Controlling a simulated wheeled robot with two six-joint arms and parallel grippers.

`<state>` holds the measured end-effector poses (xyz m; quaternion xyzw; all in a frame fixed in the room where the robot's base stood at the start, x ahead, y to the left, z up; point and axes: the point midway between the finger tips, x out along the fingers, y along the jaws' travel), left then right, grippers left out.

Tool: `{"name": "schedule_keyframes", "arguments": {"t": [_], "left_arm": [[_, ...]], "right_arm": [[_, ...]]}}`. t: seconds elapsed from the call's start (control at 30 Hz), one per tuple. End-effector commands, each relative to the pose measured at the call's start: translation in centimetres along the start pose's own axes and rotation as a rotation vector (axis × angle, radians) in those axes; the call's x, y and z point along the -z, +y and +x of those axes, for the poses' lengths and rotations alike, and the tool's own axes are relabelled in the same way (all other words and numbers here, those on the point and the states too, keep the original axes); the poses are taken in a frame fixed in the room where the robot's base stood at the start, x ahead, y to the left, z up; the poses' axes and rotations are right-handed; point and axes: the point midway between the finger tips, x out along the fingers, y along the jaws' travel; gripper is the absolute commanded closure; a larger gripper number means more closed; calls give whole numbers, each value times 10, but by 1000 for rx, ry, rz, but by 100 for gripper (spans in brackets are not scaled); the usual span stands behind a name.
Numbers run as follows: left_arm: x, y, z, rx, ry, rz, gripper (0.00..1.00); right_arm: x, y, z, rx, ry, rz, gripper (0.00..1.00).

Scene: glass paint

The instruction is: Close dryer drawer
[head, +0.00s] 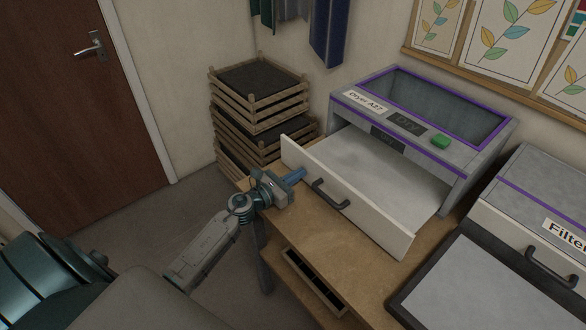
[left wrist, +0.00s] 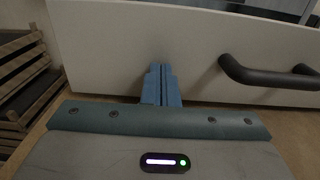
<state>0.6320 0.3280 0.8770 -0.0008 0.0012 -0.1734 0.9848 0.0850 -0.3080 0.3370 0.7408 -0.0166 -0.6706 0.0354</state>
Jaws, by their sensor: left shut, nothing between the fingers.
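The dryer (head: 470,160) is a grey box with purple trim, a "Dryer A27" label and a green button (head: 440,141). Its drawer (head: 390,185) is pulled well out, with a white front and a dark bar handle (head: 330,194). My left gripper (head: 300,174) is shut and empty, its blue fingertips at the drawer front left of the handle. In the left wrist view the shut fingers (left wrist: 161,84) point at the white drawer front (left wrist: 130,45), with the handle (left wrist: 270,75) to their right. I cannot tell if they touch it. My right gripper is not in view.
The wooden table (head: 310,235) carries the dryer. A grey unit labelled "Filter" (head: 545,200) and a dark-framed pale panel (head: 490,285) are on the right. Slatted wooden crates (head: 260,95) are stacked behind left. Floor near the brown door (head: 75,100) is clear.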

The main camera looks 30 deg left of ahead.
Motion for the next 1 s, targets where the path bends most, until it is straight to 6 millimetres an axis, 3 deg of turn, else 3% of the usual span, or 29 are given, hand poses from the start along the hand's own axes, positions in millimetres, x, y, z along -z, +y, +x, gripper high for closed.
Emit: {"name": "schedule_keyframes", "arguments": {"t": [0.37,0.57,0.77,1.0], "left_arm": [[0,-1,0,0,0,0,100],[0,-1,15,-1,-2,-1,100],[-1,-1,60,-1,-5,-3,100],[2,-1,126,0,-5,-2,100]], "right_arm": [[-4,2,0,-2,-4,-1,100],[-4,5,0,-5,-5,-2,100],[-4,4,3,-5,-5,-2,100],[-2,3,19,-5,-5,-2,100]]}}
